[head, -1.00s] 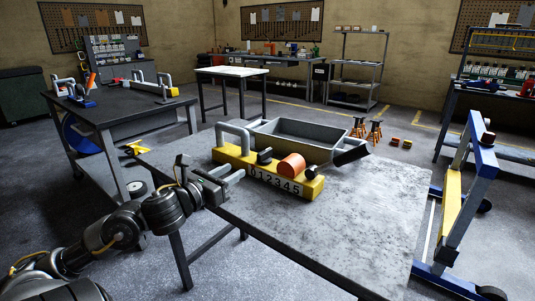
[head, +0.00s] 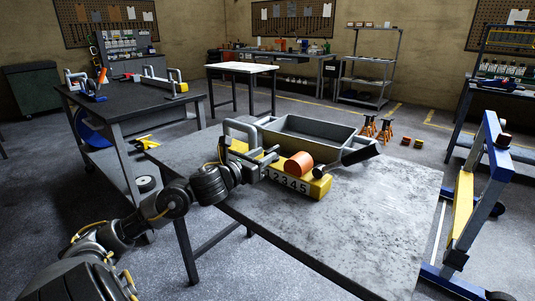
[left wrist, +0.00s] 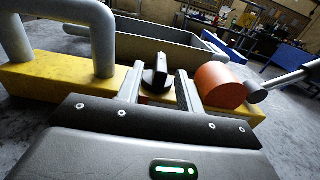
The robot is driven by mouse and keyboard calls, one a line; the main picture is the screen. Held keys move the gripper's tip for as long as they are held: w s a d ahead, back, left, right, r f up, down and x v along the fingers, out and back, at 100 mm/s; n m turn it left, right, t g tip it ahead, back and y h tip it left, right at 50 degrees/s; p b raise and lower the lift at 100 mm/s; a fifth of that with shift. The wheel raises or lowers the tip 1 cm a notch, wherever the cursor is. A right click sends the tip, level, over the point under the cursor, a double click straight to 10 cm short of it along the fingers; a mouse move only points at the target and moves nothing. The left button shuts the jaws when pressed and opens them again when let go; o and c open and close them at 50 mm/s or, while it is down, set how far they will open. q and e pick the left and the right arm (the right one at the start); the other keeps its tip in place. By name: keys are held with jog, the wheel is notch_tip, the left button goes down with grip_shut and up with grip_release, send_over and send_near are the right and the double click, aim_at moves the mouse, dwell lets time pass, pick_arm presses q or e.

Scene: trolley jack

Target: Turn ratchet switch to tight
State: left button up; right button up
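A yellow block (head: 319,188) with a row of digits on its front lies on the grey table. It carries a grey looped handle (head: 240,126), an orange-red cylinder (head: 299,164) and a black switch knob, which shows in the left wrist view (left wrist: 157,72). My left gripper (head: 270,158) is over the block, left of the orange cylinder, and hides the knob in the head view. In the left wrist view its two fingers (left wrist: 159,85) are apart, one on each side of the knob, with visible gaps. I cannot tell how deep the knob sits between them. My right gripper is out of view.
A grey open tray (head: 305,134) stands behind the block. A lever with a black grip (head: 361,153) sticks out to the right. The table's right part (head: 380,205) is clear. A blue frame (head: 485,190) stands on the floor at the right.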

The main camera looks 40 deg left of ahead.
pick_arm(q)
jog(key=shift+w, duration=0.95)
jog(key=shift+c, duration=0.3)
jog(key=shift+d, duration=0.1)
grip_shut()
